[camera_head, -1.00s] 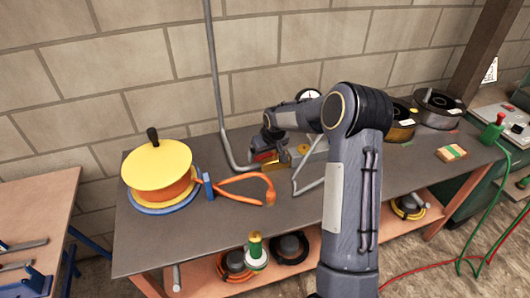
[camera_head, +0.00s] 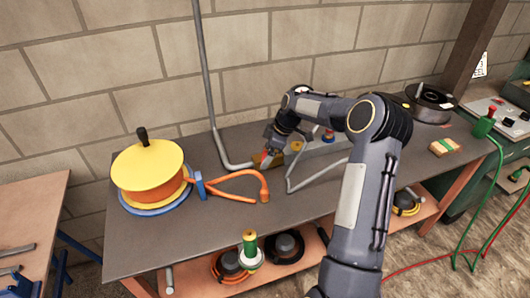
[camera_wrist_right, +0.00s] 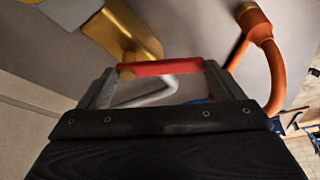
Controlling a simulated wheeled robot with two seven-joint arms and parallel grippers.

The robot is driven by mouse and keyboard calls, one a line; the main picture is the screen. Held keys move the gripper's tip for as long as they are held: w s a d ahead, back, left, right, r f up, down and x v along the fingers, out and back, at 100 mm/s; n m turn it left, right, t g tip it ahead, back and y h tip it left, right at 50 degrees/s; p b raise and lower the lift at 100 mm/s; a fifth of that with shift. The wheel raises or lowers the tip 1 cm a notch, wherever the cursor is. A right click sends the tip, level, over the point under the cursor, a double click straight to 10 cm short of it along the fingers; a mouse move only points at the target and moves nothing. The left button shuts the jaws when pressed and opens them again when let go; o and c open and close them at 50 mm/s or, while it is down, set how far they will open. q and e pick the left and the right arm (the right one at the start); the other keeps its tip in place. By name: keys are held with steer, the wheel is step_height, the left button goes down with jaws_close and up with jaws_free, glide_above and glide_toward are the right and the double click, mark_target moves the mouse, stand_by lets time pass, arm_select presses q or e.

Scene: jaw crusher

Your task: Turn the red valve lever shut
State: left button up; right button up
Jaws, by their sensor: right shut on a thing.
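The red valve lever (camera_wrist_right: 160,67) lies across between the fingertips of my right gripper (camera_wrist_right: 158,85) in the right wrist view. The gripper is shut on it. The brass valve body (camera_wrist_right: 122,32) is just beyond the lever's left end. In the head view the right gripper (camera_head: 270,147) reaches down to the valve at the back of the bench, beside the grey pipe. Only a little red of the lever (camera_head: 265,154) and part of the brass body (camera_head: 263,161) show there; the hand hides the rest. My left gripper is not in view.
The grey bench (camera_head: 150,240) holds a yellow-topped reel (camera_head: 148,166) on the left. An orange hose (camera_head: 238,182) lies in front of the valve. A grey pipe (camera_head: 208,80) rises along the wall.

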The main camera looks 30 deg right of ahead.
steer(key=n, duration=0.2)
steer(key=d+n+g, duration=0.2)
steer(key=n, duration=0.1)
steer(key=shift+s+n+y+p, duration=0.2)
steer(key=shift+n+y+p, duration=0.1)
steer(key=shift+y+p, duration=0.1)
stand_by(0.4)
steer(key=o, duration=1.2)
steer(key=shift+c, duration=0.2)
steer(key=shift+r, duration=0.1)
steer(key=v, duration=0.7)
steer(key=shift+d+r, duration=0.25)
steer(key=shift+r, duration=0.05)
steer(key=shift+a, duration=0.1)
